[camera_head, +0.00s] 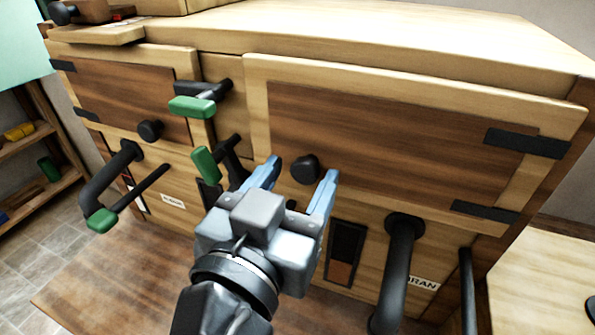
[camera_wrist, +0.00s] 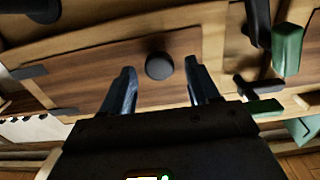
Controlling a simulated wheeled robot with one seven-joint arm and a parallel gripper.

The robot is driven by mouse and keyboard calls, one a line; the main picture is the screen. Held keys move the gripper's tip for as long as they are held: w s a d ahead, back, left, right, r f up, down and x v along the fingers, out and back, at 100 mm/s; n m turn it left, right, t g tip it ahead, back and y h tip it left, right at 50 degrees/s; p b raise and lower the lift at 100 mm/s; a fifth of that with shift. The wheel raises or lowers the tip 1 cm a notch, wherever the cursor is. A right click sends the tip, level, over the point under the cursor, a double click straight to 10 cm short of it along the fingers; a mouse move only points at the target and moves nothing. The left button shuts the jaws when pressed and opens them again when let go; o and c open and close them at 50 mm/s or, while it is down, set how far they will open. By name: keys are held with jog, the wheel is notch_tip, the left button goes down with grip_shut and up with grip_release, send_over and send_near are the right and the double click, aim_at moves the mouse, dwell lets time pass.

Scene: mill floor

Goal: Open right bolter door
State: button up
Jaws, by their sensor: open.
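The right bolter door (camera_head: 390,135) is a dark wood panel in a pale frame, hinged by black straps on its right side. It looks shut. Its round black knob (camera_head: 304,169) is near the door's left lower part. My gripper (camera_head: 300,172) is open, with one blue finger on each side of the knob in the head view. In the wrist view, the knob (camera_wrist: 159,66) appears between and beyond the two fingertips (camera_wrist: 160,72). I cannot tell whether either finger touches it.
Green-handled black levers (camera_head: 198,105) stand on the post left of the door. The left door (camera_head: 120,95) has its own knob (camera_head: 149,130). Black spouts (camera_head: 400,265) stick out below. A shelf (camera_head: 35,140) stands at the far left.

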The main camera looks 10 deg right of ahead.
jog(key=shift+w+d, duration=0.1)
jog(key=shift+w, duration=0.05)
grip_shut()
dwell(0.5)
